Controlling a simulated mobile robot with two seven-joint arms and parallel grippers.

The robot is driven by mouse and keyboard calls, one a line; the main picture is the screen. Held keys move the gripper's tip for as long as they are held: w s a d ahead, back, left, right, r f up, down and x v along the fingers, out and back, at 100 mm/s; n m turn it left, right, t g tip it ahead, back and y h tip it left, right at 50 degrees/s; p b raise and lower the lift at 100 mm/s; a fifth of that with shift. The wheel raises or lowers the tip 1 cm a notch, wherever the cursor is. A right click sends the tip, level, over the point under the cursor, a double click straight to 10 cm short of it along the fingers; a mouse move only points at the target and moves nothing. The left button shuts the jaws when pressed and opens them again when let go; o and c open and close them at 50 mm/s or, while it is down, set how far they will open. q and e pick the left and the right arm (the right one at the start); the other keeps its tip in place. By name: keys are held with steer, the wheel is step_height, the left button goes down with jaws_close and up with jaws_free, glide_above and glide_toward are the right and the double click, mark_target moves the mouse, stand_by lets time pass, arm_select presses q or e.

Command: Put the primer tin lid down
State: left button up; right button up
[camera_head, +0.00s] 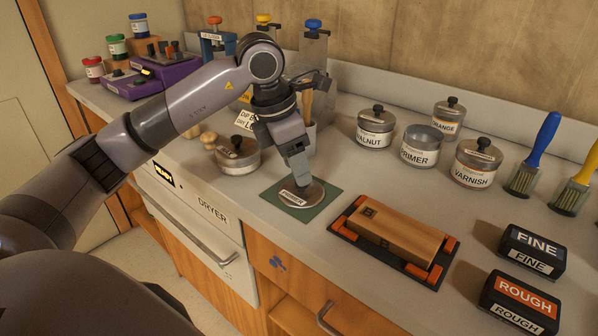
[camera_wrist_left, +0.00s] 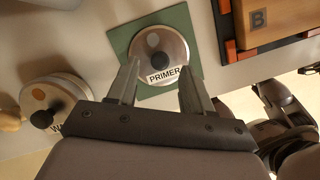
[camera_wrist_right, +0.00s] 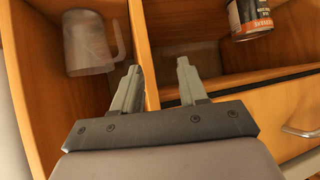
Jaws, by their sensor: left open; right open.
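The primer tin lid (camera_head: 313,194) is a round silver lid with a PRIMER label, lying on a green square mat (camera_head: 326,207) on the counter. In the left wrist view the lid (camera_wrist_left: 172,48) lies flat with its dark knob up, on the mat (camera_wrist_left: 116,38). My left gripper (camera_head: 302,178) is just above the lid, its fingers apart on either side of the label edge. The open primer tin (camera_head: 420,147) stands farther back without its lid. My right gripper (camera_wrist_right: 158,82) is open and empty over open cabinet compartments; it is not seen in the head view.
A wooden block in a black and orange holder (camera_head: 390,238) lies right of the mat. Walnut (camera_head: 374,128), orange (camera_head: 449,116) and varnish (camera_head: 474,163) tins stand behind. Another lidded tin (camera_head: 238,155) is left of the mat. A clear jug (camera_wrist_right: 88,45) and a can (camera_wrist_right: 250,17) are in the cabinet.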

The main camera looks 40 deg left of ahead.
mark_target(283, 195)
arm_select(q)
steer(key=v, duration=0.9)
steer(key=shift+p, duration=0.3)
